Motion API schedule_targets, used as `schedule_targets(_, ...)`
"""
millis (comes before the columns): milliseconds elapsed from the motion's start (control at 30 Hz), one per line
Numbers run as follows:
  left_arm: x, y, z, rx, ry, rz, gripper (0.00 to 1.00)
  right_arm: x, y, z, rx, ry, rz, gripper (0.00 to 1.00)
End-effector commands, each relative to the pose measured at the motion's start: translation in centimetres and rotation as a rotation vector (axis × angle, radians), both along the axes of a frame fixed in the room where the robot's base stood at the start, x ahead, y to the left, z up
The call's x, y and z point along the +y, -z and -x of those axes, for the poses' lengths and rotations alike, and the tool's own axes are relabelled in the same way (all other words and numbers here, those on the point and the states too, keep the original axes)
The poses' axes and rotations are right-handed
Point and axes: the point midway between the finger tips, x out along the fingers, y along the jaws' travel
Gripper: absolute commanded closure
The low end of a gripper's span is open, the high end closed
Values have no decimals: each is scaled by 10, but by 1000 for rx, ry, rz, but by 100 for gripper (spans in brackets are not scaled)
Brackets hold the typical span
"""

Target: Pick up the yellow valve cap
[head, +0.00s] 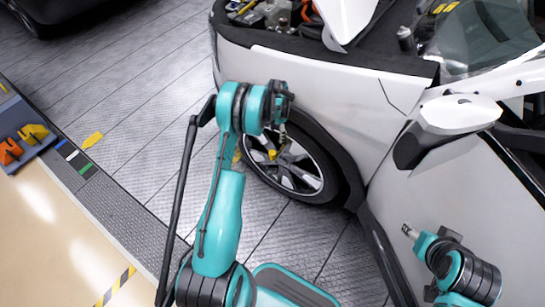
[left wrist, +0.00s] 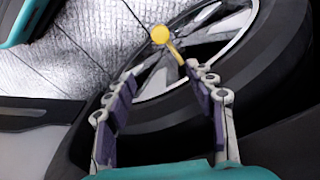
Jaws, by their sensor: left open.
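The yellow valve cap (left wrist: 160,34) shows in the left wrist view as a round yellow head with a thin yellow stem, in front of the wheel. In the head view the yellow cap (head: 271,154) shows small against the spokes of the car wheel (head: 300,178). My left gripper (left wrist: 160,72) is open and empty, its two fingers spread toward the wheel. The cap lies just beyond the fingertips, with its stem near the right finger. In the head view this gripper (head: 282,138) is small and partly hidden by my wrist. My right gripper (head: 409,231) is at lower right, its jaws unclear.
The white car body (head: 350,90) and its mirror (head: 460,114) stand right of my left arm. The front of the car is open. A blue tray (head: 25,145) with orange and yellow items lies at far left. The grey floor between is mostly clear.

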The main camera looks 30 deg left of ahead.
Motion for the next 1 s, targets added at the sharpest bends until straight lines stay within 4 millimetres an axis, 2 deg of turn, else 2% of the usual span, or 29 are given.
schedule_targets(33, 6, 23, 0, 14, 10, 4, 45, 0, 3, 0, 0, 0, 0, 48)
schedule_targets(100, 12, 45, 1, 31, 26, 8, 45, 0, 5, 0, 0, 0, 0, 48)
schedule_targets(200, 17, 68, 4, 48, 43, 14, 45, 0, 6, 0, 0, 0, 0, 48)
schedule_targets(500, 20, 107, 6, 60, 55, 17, 45, 0, 17, 0, 0, 0, 0, 48)
schedule_targets(633, 20, 118, 6, 60, 55, 17, 45, 0, 23, 0, 0, 0, 0, 48)
schedule_targets(900, 17, 157, 6, 58, 54, 17, 45, 0, 46, 0, 0, 0, 0, 48)
schedule_targets(1000, 17, 162, 6, 58, 54, 17, 45, 0, 47, 0, 0, 0, 0, 48)
